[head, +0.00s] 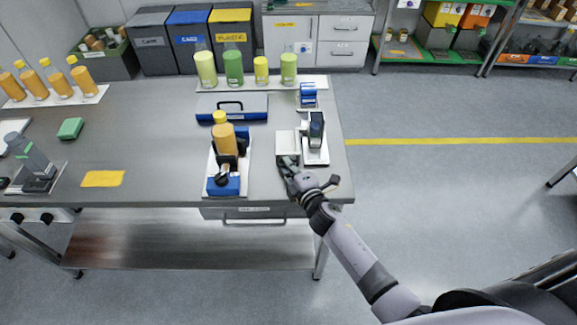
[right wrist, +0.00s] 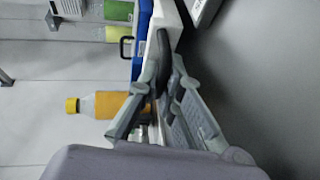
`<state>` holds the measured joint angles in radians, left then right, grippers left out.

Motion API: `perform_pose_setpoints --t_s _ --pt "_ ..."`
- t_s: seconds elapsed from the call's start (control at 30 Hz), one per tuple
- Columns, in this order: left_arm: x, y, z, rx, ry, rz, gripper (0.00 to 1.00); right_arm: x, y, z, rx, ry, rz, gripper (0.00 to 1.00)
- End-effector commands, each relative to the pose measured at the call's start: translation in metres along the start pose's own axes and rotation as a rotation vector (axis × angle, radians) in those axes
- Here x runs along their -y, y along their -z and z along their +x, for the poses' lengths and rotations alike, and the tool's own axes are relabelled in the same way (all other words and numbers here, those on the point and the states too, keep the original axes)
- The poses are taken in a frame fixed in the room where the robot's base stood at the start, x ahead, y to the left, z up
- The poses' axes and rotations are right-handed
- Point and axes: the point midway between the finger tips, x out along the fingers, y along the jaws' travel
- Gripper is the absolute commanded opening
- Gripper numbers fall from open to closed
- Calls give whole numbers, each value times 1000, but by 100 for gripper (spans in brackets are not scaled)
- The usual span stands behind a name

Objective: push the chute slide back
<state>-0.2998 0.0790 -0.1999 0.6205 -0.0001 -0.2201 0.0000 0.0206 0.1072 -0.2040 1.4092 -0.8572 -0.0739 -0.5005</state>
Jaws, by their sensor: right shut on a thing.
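A white box-shaped tray (head: 287,144), which looks like the chute slide, sits on the table left of a white and dark upright device (head: 316,130). My right gripper (head: 287,163) is at the tray's near edge. In the right wrist view its two fingers (right wrist: 165,78) close around a narrow dark part (right wrist: 163,50), seemingly the slide's handle; the fingers hide most of the contact. Left of the tray, a blue and black filler stand (head: 223,185) on a white plate holds an orange bottle (head: 224,140) with a yellow cap. My left gripper is out of view.
A blue case (head: 232,107) lies behind the filler stand, and a white tray of green and yellow bottles (head: 233,67) stands at the back. A small blue device (head: 308,95) is at the back right. The floor (head: 450,190) right of the table is clear.

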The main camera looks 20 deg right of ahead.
Motion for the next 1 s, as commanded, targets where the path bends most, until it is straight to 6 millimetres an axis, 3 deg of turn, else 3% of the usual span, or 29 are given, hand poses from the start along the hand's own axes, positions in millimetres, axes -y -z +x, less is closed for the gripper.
perform_pose_setpoints --t_s 0.2,0.37,0.7,0.73,0.83,1.0 --pt "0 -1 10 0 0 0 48 -8 -15 36 -2 -4 1 0" --pt "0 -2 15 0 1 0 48 -13 -22 54 -1 -3 2 0" --pt "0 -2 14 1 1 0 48 -16 -24 57 1 -3 4 0" --pt "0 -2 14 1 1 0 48 -16 -24 57 2 -3 4 8" --pt "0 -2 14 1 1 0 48 -16 -24 57 2 -3 3 15" --pt "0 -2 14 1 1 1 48 -16 -24 57 1 -3 2 16"
